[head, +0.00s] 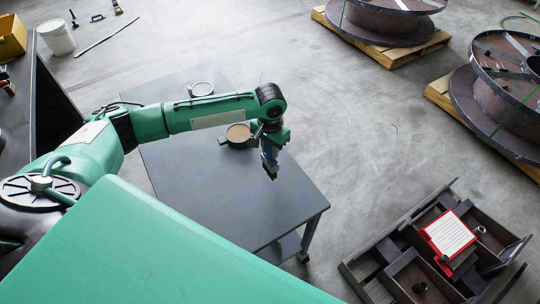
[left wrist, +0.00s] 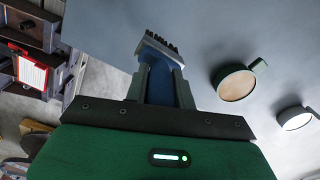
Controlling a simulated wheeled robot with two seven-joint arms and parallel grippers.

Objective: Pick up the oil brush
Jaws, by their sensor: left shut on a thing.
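The oil brush has a blue body (left wrist: 160,82), a pale metal ferrule and short dark bristles. My left gripper (left wrist: 160,90) is shut on its blue part, with one finger on each side. In the head view the left gripper (head: 269,158) points down over the right part of the grey table (head: 210,210). The brush (head: 271,170) shows there small and partly hidden by the gripper, bristle end down. Whether the bristles touch the tabletop is hard to tell. My right gripper is in neither view.
A round pot with tan contents (head: 238,131) stands beside my left gripper, and a paler round pot (head: 202,88) stands further back. A dark steel frame with a red-edged sheet (head: 450,233) is at right. Big reels on pallets (head: 440,90) stand behind. The table's front is clear.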

